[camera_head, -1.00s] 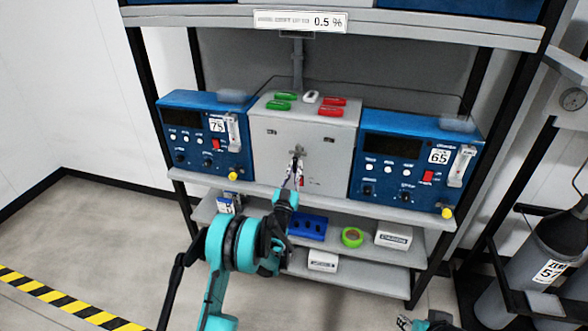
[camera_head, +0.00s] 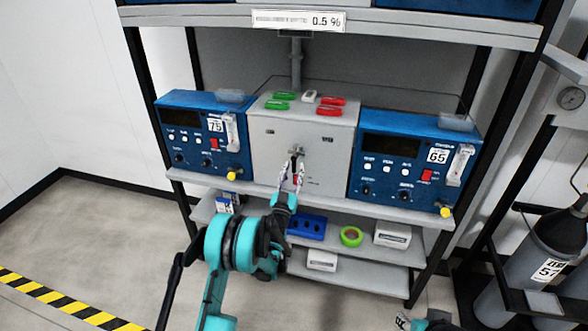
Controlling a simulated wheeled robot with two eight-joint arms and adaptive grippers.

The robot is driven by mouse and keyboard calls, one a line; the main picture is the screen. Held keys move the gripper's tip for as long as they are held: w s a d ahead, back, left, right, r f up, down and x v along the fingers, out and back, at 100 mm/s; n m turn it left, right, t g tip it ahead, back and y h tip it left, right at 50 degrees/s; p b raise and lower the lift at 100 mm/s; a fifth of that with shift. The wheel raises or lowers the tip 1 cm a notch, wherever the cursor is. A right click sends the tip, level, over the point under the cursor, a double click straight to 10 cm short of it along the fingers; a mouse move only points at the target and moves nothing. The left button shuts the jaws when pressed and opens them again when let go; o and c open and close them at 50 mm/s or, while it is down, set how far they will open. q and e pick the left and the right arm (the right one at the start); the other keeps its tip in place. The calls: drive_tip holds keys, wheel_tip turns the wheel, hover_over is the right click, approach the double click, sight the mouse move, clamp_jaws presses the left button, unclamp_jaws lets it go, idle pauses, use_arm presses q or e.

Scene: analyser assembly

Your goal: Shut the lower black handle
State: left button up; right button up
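A light grey box (camera_head: 266,150) stands in the middle of the shelf. A small grey fitting (camera_head: 297,150) is on its front. A dark, handle-like part (camera_head: 294,163) shows just below the fitting; it is too small to tell how it is turned. My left gripper (camera_head: 292,175) is in front of the lower front of the box. Its two fingers are apart, just below and around the dark part; I cannot tell whether they touch it. My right gripper (camera_head: 404,322) shows only partly at the bottom edge, and its fingers are too small to read.
Blue analysers stand left (camera_head: 192,158) and right (camera_head: 375,190) of the box. Green (camera_head: 277,105) and red (camera_head: 330,110) pieces lie on top. The lower shelf holds a blue block (camera_head: 306,227), green tape (camera_head: 351,237) and a white box (camera_head: 393,235). A gas cylinder (camera_head: 530,262) stands at right.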

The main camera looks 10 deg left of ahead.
use_arm(q)
drive_tip(key=v, duration=0.6)
drive_tip(key=shift+s, duration=0.1)
